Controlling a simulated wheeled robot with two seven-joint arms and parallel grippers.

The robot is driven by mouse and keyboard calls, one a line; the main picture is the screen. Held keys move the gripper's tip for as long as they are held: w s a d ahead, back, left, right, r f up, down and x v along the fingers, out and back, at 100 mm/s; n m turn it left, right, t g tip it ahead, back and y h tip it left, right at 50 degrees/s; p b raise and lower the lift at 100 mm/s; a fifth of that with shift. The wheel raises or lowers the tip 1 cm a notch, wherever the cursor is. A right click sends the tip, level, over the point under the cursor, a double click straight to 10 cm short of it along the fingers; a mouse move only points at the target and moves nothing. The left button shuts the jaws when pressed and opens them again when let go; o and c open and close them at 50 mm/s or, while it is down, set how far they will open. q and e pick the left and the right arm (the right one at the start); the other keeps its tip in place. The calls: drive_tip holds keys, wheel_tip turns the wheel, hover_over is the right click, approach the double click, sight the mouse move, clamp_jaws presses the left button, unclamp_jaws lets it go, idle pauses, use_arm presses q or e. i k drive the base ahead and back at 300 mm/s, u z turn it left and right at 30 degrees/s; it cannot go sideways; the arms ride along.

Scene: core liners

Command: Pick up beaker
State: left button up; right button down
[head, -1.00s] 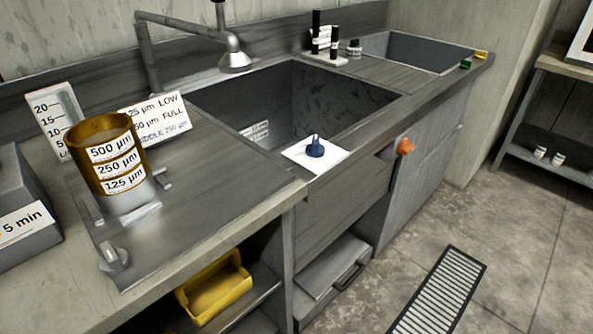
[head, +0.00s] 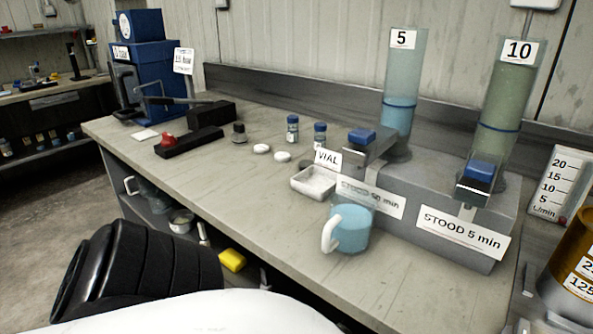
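A beaker (head: 350,232) with pale blue contents and a white handle on its left side stands upright on the bench near the front edge. It is in front of the grey block with the sign reading "STOOD" and "min". A black and white part of my own arm fills the lower left of the head view, in front of the bench. No gripper fingers show, so neither gripper can be placed relative to the beaker.
Two tall cylinders marked 5 (head: 398,95) and 10 (head: 505,105) stand on the grey block (head: 440,195) behind the beaker. A small white tray (head: 314,182) sits left of it. Vials, white caps and a blue machine (head: 148,70) are further left. A brass sieve stack (head: 572,265) is at right.

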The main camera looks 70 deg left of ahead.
sight(347, 230)
drive_tip(key=u, duration=0.65)
drive_tip(key=k, duration=0.35)
drive_tip(key=u, duration=0.2)
